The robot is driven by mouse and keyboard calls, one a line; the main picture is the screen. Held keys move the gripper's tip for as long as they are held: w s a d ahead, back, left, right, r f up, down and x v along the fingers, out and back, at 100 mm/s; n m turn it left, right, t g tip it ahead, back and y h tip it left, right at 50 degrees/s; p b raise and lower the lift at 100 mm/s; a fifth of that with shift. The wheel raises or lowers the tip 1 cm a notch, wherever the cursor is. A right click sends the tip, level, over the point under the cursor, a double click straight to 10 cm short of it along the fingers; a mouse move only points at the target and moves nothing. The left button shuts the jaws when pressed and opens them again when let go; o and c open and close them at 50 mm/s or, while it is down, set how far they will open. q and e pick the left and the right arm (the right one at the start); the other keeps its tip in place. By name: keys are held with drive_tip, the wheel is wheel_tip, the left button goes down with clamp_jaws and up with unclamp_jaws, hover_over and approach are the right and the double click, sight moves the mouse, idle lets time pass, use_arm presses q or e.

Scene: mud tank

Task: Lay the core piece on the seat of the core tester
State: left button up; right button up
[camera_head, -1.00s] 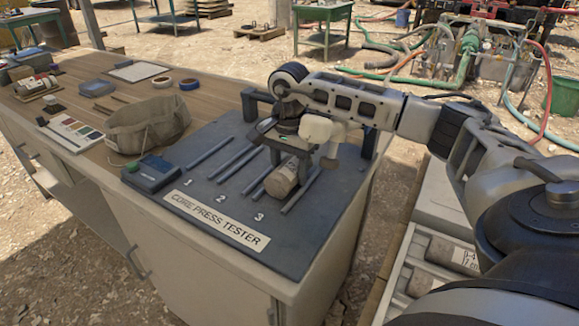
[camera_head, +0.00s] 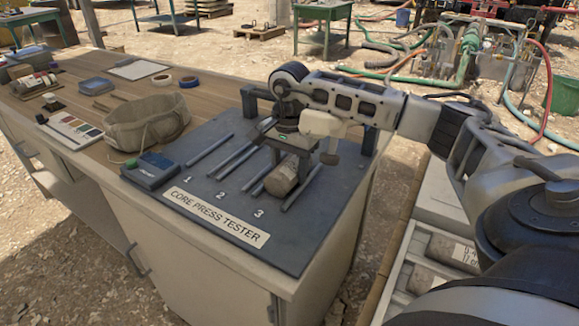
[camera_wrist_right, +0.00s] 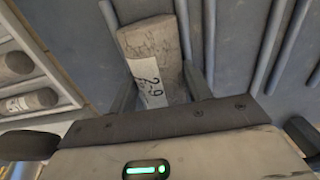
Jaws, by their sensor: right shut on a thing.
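The core piece (camera_head: 282,179) is a short grey-brown stone cylinder at the right end of the core tester (camera_head: 318,222), a dark slab with paired rails numbered 1, 2 and 3. It is over the pair at number 3, lengthwise along the rails. In the right wrist view the core (camera_wrist_right: 152,45) shows a white label and lies between two rails. My right gripper (camera_head: 290,158) is above it, shut on it; its fingers (camera_wrist_right: 160,88) flank the core. I cannot tell whether the core touches the rails. My left gripper is not in view.
Rail pairs 1 (camera_head: 209,150) and 2 (camera_head: 238,157) are empty. A blue device (camera_head: 150,170) stands on the slab's left corner, with a canvas bag (camera_head: 145,125) behind. A black frame post (camera_head: 250,103) rises at the back. A core tray (camera_head: 428,262) lies right of the bench.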

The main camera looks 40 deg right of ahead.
drive_tip(key=shift+s+f, duration=0.1)
drive_tip(key=shift+f, duration=0.15)
